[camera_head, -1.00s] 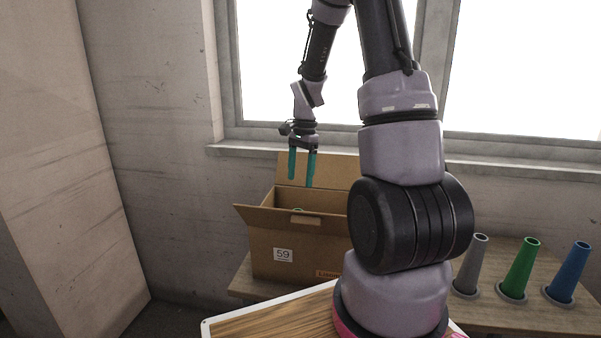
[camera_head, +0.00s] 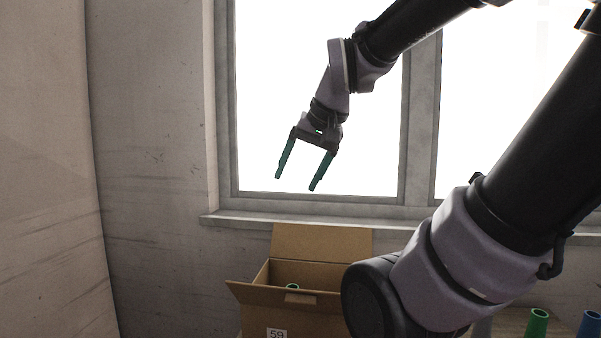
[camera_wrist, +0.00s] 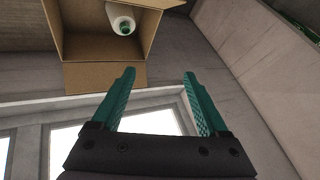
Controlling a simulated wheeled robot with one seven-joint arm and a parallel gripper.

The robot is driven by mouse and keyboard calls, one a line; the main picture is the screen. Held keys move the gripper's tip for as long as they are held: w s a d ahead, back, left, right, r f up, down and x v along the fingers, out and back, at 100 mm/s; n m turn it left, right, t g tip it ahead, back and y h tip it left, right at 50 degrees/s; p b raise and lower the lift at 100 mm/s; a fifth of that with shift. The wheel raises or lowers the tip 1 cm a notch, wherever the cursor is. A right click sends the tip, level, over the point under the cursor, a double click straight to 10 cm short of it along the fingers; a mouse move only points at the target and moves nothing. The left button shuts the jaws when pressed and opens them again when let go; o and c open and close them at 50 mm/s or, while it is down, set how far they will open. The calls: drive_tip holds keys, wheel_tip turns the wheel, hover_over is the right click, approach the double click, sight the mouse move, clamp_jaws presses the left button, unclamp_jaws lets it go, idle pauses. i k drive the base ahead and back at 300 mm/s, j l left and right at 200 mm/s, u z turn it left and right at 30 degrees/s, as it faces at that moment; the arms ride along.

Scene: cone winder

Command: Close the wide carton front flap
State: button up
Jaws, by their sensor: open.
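The open brown carton (camera_head: 252,319) shows low in the head view, its right part hidden behind my arm. Its back flap (camera_head: 322,242) stands up on the window side. A flap on the near left (camera_head: 250,291) slants outward. A small tan tab (camera_head: 299,298) shows at the near rim. I cannot clearly tell the front flap from the near wall. My gripper (camera_head: 297,184) is open and empty, above the carton and apart from it. In the wrist view the carton (camera_wrist: 82,47) is at the top, beyond the green fingers (camera_wrist: 160,92).
A white cone with a green tip (camera_wrist: 121,21) is inside the carton. The window sill (camera_head: 232,220) runs behind it. Green (camera_head: 536,324) and blue (camera_head: 589,324) cones stand at the lower right. Air around my gripper is clear.

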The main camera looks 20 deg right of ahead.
sight(258, 295)
drive_tip(key=k+l+z, duration=0.1)
drive_tip(key=l+z, duration=0.7)
drive_tip(key=z, duration=0.15)
drive_tip(key=k, duration=0.05)
